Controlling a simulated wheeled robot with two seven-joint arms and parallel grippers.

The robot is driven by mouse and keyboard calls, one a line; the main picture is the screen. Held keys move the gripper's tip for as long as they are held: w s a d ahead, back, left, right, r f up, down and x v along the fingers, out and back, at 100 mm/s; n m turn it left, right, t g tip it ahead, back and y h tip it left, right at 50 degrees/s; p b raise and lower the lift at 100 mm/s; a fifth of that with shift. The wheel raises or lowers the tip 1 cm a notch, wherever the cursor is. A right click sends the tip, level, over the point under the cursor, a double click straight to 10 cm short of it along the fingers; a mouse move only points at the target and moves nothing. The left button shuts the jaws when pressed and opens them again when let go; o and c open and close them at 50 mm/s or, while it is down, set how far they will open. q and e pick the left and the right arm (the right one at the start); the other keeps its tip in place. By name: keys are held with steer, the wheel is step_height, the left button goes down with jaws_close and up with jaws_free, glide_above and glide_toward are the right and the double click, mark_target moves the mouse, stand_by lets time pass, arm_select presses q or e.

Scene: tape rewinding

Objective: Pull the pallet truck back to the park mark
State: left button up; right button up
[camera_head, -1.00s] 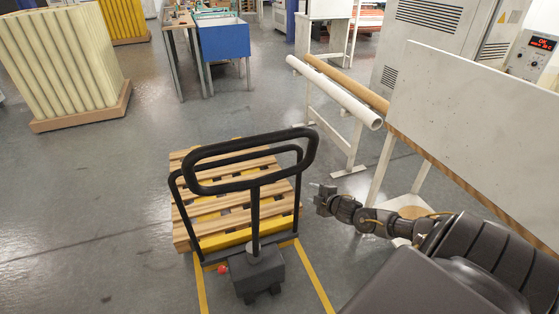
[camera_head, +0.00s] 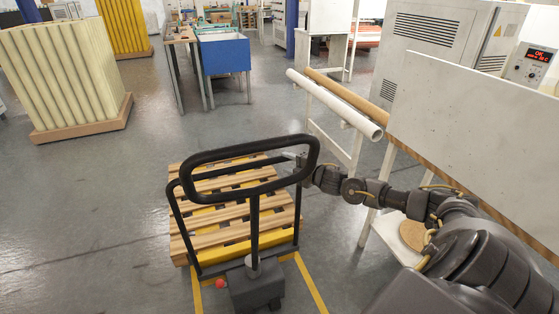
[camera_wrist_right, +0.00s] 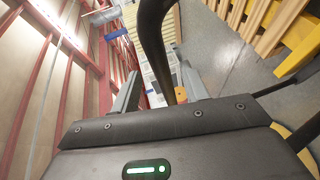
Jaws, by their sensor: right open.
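The pallet truck (camera_head: 256,286) stands in front of me, its black loop handle (camera_head: 250,187) raised toward me. Its yellow forks are under a slatted wooden pallet (camera_head: 222,233). Yellow floor lines (camera_head: 312,286) of a mark run beside the truck's body. My right gripper (camera_head: 300,161) is at the right side of the handle loop. In the right wrist view the open right gripper (camera_wrist_right: 160,88) has a black handle bar (camera_wrist_right: 153,40) passing between its fingers, with no clear grip on it. Whether the bar touches a finger is unclear. My left gripper is not in view.
A white panel (camera_head: 470,130) and white stand with pipes (camera_head: 335,105) are to the right, near my right arm. A blue box table (camera_head: 224,54) and a yellow filter block on a base (camera_head: 85,136) are farther back. Floor at left is clear.

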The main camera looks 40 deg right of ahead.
mark_target(283, 161)
steer(key=w, duration=0.3)
steer(key=w+f, duration=0.1)
steer(key=w, duration=0.1)
steer(key=shift+a, duration=0.15)
jaws_close()
